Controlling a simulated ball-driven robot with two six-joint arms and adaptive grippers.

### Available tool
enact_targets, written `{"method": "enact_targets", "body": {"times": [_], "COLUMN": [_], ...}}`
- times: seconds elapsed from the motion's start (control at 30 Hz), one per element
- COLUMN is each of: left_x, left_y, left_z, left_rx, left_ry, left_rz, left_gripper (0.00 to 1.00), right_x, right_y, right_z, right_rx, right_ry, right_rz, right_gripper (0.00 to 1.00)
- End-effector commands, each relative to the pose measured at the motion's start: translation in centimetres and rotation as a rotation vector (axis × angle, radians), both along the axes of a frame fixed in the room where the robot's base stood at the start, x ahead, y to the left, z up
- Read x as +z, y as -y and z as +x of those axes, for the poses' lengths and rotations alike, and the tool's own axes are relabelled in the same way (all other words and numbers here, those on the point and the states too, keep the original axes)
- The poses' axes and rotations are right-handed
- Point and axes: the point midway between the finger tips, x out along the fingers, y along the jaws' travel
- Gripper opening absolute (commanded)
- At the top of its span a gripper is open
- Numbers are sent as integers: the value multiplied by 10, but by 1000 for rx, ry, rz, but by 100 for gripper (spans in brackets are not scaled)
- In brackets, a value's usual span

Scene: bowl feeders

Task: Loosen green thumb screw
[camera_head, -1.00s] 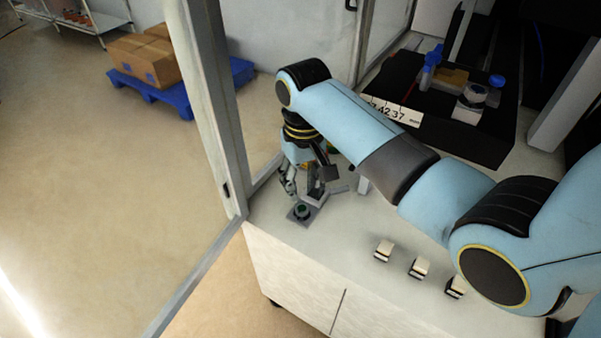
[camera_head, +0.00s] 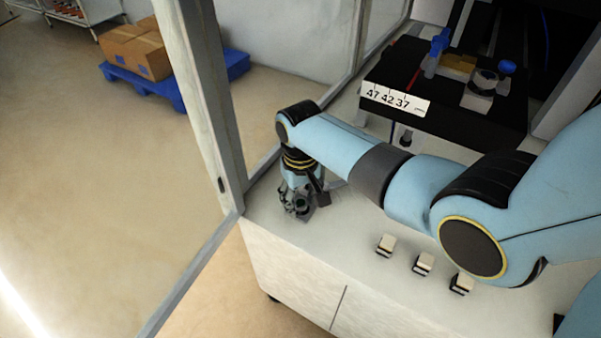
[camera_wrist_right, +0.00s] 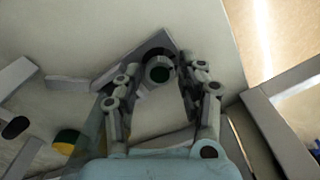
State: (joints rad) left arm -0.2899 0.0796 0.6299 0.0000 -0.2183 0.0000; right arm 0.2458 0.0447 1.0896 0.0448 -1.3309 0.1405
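The green thumb screw (camera_wrist_right: 159,74) shows as a dark green round top in a grey ring, on a small grey fixture (camera_wrist_right: 135,60) on the white bench. My right gripper (camera_head: 296,208) points down over this fixture near the bench's left corner and hides most of it in the head view. In the right wrist view the fingers of the right gripper (camera_wrist_right: 161,64) are spread, one on each side of the screw. Gaps show beside the screw, so the gripper looks open; contact cannot be told. My left gripper is not in view.
Several small beige and black blocks (camera_head: 423,263) stand along the bench's front edge. A black machine (camera_head: 440,115) with a number label is behind my right arm. A frame post (camera_head: 205,110) stands left of the gripper. A yellow and green round part (camera_wrist_right: 66,141) lies nearby.

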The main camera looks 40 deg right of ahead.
Motion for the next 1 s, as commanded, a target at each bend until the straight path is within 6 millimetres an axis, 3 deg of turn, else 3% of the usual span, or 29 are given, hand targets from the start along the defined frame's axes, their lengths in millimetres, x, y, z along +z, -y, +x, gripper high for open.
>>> {"method": "enact_targets", "body": {"times": [0.13, 0.43, 0.77, 1.0], "left_x": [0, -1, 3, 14], "left_y": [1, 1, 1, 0], "left_z": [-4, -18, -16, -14], "left_rx": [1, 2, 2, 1], "left_ry": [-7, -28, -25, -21], "left_rz": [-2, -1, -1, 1], "left_gripper": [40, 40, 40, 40], "right_x": [0, 0, 1, 3], "right_y": [0, 0, 0, 0], "right_z": [0, 0, 0, 0], "right_rx": [0, 0, 42, 183], "right_ry": [0, -1, -2, -2], "right_rz": [0, 0, 0, 1], "right_gripper": [40, 1, 0, 0]}}
